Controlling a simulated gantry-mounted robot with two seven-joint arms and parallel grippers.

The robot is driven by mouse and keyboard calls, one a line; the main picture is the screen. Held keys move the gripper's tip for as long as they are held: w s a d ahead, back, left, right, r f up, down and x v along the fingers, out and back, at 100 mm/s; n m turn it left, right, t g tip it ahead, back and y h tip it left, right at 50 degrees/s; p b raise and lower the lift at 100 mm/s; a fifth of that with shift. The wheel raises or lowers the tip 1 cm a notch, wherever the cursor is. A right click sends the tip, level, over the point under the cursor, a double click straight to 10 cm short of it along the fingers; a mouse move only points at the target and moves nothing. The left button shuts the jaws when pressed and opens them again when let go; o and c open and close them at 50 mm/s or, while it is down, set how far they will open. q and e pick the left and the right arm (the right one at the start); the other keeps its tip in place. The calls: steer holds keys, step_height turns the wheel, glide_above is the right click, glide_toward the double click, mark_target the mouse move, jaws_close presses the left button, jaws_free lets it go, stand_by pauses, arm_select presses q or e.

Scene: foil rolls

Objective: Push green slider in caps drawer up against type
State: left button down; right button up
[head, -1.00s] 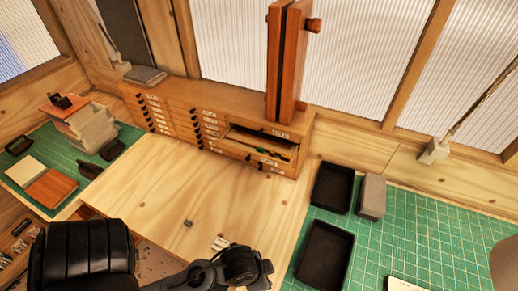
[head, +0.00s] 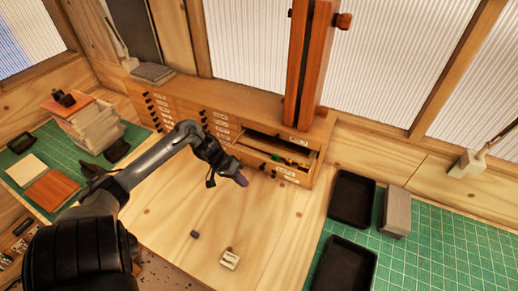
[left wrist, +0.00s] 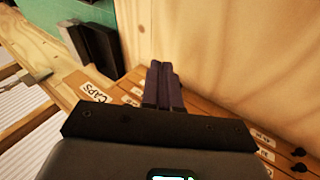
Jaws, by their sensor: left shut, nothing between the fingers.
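The open drawer (head: 262,153) sticks out at the right end of the wooden cabinet. Small pieces lie inside it, among them a green bit (head: 277,158) that may be the slider; its contact with the type cannot be told. A CAPS label (left wrist: 93,92) shows in the left wrist view on a wooden drawer front; the slider is not visible there. My left gripper (head: 241,180) is shut and empty, in front of the cabinet and left of the open drawer. Its dark fingers show together in the left wrist view (left wrist: 161,85). My right gripper is out of view.
The wooden cabinet (head: 185,92) has several labelled closed drawers. A tall reddish-wood piece (head: 312,65) stands at its right end. Black trays (head: 352,198) and a grey block (head: 396,212) lie to the right. The wooden tabletop (head: 190,265) is mostly clear, with two small items.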

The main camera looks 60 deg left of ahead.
mark_target(275, 158)
arm_select(q)
steer(key=w+a+r, duration=0.1)
steer(key=a+r, duration=0.2)
steer(key=r, duration=0.1)
steer(key=w+a+r+t+y+b, duration=0.1)
steer(key=w+a+r, duration=0.1)
steer(key=a+r, duration=0.2)
steer(key=w+a+r+y, duration=0.1)
steer(key=w+a+r, duration=0.1)
steer(key=a+r, duration=0.1)
steer(key=shift+a+r+m+t, duration=0.15)
steer(key=shift+r+m+t, duration=0.15)
steer(key=shift+r, duration=0.3)
steer(key=shift+w+f, duration=0.2)
steer(key=shift+w, duration=0.1)
steer(key=x, duration=0.8)
steer(key=shift+w+f+p, duration=0.15)
steer(key=shift+f+p, duration=0.15)
steer(key=shift+p, duration=0.05)
steer(key=w+d, duration=0.1)
steer(key=w+d+p, duration=0.1)
steer(key=shift+d+f, duration=0.1)
steer(key=shift+d, duration=0.2)
steer(key=shift+w+d+f, duration=0.1)
steer(key=shift+w+d, duration=0.15)
steer(key=shift+d, duration=0.2)
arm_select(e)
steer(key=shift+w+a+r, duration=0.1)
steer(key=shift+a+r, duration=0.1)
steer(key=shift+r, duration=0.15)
